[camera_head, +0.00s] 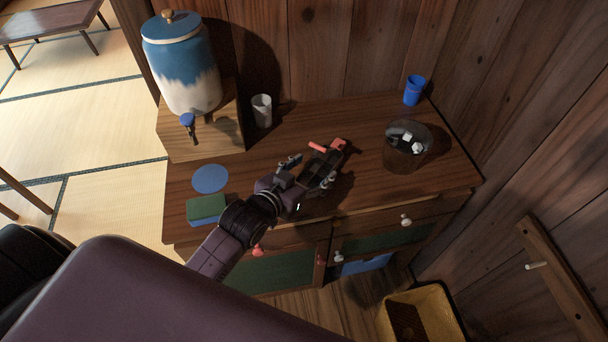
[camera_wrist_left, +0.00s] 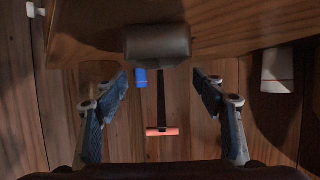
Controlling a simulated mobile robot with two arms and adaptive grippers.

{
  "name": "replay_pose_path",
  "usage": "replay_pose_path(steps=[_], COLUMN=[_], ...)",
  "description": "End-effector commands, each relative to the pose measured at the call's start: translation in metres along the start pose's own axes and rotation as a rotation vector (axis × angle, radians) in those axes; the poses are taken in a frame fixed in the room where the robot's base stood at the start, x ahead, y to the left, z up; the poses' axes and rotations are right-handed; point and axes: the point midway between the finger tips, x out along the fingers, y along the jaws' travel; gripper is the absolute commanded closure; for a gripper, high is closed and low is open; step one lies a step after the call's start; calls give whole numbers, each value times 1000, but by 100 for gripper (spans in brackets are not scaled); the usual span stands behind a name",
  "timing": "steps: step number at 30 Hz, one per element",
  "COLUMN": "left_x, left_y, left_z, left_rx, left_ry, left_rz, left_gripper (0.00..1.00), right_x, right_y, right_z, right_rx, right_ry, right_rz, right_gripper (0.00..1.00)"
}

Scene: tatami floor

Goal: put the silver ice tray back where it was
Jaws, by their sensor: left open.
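I cannot make out a silver ice tray in either view. My left gripper (camera_head: 312,172) is open over the middle of the wooden counter (camera_head: 270,135). In the left wrist view, my gripper (camera_wrist_left: 163,88) has its fingers spread wide. Between and beyond them is a dark grey rounded block (camera_wrist_left: 158,43) with a black stem and a red crossbar (camera_wrist_left: 162,131). The red bar also shows beside the gripper in the head view (camera_head: 317,146). Whether the fingers touch this thing I cannot tell. The arm and gripper hide part of the counter. My right gripper is out of view.
A blue-white dispenser (camera_head: 182,65) stands on a wooden box (camera_head: 215,130). A white cup (camera_head: 262,111), blue cup (camera_head: 413,90), and bucket with white cubes (camera_head: 395,158) stand on the counter. A blue disc (camera_head: 210,178) and green-blue block (camera_head: 206,206) lie left. A yellow crate (camera_head: 447,298) sits below.

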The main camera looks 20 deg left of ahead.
Motion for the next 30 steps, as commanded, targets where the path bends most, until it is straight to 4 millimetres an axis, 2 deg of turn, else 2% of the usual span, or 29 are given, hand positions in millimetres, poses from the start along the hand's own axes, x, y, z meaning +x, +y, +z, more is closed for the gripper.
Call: replay_pose_path(steps=[3,9,30], left_x=[-21,-41,-46], left_y=[0,0,0], left_z=[1,0,0], left_rx=[0,0,0], left_ry=[-2,0,-1], left_rz=[0,0,0], left_gripper=[37,37,37], right_x=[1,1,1], right_y=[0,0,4], right_z=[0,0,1], right_rx=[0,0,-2], right_ry=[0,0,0], right_rz=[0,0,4], right_gripper=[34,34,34])
